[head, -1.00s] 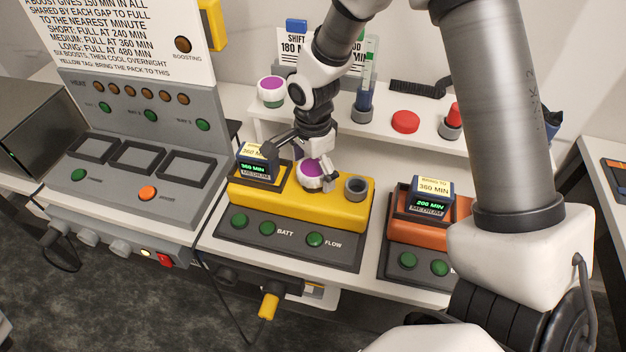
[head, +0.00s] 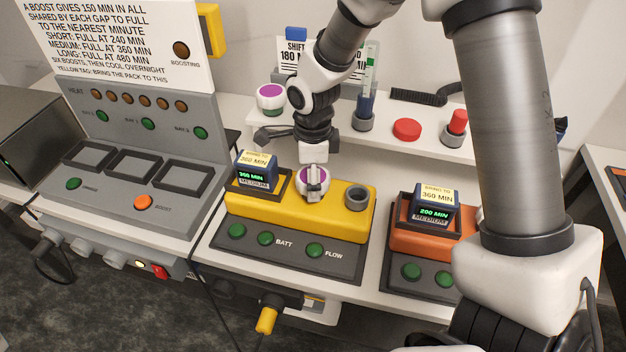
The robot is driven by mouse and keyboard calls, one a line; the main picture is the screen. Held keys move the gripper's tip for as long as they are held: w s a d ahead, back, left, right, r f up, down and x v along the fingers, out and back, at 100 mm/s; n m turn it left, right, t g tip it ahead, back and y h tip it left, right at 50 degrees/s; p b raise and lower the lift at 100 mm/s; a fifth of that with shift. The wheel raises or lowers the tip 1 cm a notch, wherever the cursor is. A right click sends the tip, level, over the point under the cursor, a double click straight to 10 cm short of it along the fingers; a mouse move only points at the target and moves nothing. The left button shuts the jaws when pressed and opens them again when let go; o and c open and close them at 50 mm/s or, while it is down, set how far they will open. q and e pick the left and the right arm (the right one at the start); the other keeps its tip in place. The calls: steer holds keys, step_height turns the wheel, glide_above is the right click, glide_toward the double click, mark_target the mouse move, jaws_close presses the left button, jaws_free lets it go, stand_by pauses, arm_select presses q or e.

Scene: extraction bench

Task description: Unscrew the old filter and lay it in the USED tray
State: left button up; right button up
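The filter (head: 304,188), white with a purple top, sits upright on the yellow unit (head: 280,215). My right gripper (head: 315,180) points down over it. One grey finger crosses the front of the filter and seems to touch it. The other finger is hidden, so its closing on the filter cannot be told. A similar white and purple filter (head: 271,99) stands on the back shelf, apart from the gripper. I can make out no tray marked USED. My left gripper is not in view.
A grey ring socket (head: 356,197) and a battery pack (head: 256,172) flank the filter closely. An orange unit (head: 420,243) with another pack (head: 435,205) stands to the right.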

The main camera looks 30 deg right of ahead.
steer(key=n+p, duration=0.2)
steer(key=n, duration=0.2)
steer(key=n+p, duration=0.3)
steer(key=n, duration=0.1)
steer(key=r+n+p, duration=0.1)
steer(key=n+p, duration=0.2)
steer(key=n, duration=0.2)
steer(key=shift+s, duration=0.1)
steer(key=n+p, duration=0.7)
steer(key=n, duration=0.4)
steer(key=shift+n, duration=0.4)
steer(key=shift+f+n+p, duration=0.2)
steer(key=shift+n+p, duration=0.2)
steer(key=shift+n, duration=0.5)
steer(key=shift+f, duration=0.3)
steer(key=o, duration=1.3)
